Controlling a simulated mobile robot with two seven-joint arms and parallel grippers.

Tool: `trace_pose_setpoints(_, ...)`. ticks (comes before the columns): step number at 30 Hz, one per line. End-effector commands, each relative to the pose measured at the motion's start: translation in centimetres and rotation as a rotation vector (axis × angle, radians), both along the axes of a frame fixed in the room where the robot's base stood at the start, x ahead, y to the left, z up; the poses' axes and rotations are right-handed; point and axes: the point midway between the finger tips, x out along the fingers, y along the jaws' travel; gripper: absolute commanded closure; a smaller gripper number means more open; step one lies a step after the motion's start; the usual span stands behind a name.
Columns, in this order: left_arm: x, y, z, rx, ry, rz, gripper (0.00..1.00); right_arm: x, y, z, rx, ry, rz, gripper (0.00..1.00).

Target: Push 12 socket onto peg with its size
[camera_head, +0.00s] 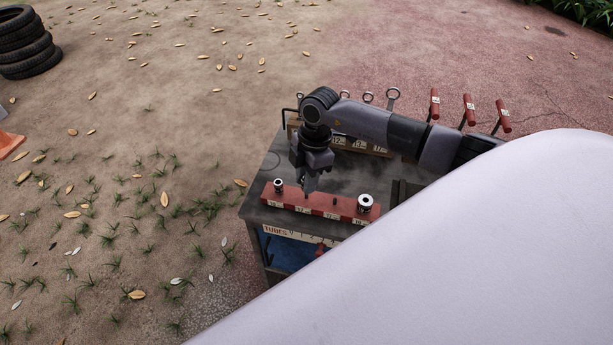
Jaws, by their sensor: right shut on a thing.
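My right gripper (310,188) points down over the red peg rail (318,205) on the cart top. It is shut on a socket, taken to be the 12 socket; the fingers hide it and no number can be read on it. I cannot tell whether it touches a peg. A small socket (278,185) stands at the rail's left end, and a larger socket (365,203) near its right end. A bare peg (333,200) stands between the gripper and the larger socket. The size labels on the rail's front are too small to read surely. My left gripper is not in view.
The dark cart top (262,207) has free room behind the rail on the left. A rack with labelled wrenches (368,149) stands at the back, with red-handled tools (469,110) to its right. A large pale surface covers the lower right. Tires (27,45) lie far left.

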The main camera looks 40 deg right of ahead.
Motion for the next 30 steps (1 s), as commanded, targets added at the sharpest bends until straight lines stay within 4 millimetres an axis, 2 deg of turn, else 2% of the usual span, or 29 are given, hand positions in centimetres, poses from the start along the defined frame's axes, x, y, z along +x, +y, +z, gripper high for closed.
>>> trace_pose_setpoints(11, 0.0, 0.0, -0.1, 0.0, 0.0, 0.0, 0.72, 0.0, 0.0, -0.2, 0.0, 0.001, 0.001, 1.0)
trace_pose_setpoints(30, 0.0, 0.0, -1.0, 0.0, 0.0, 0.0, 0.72, 0.0, 0.0, -1.8, 0.0, 0.001, 0.001, 1.0)
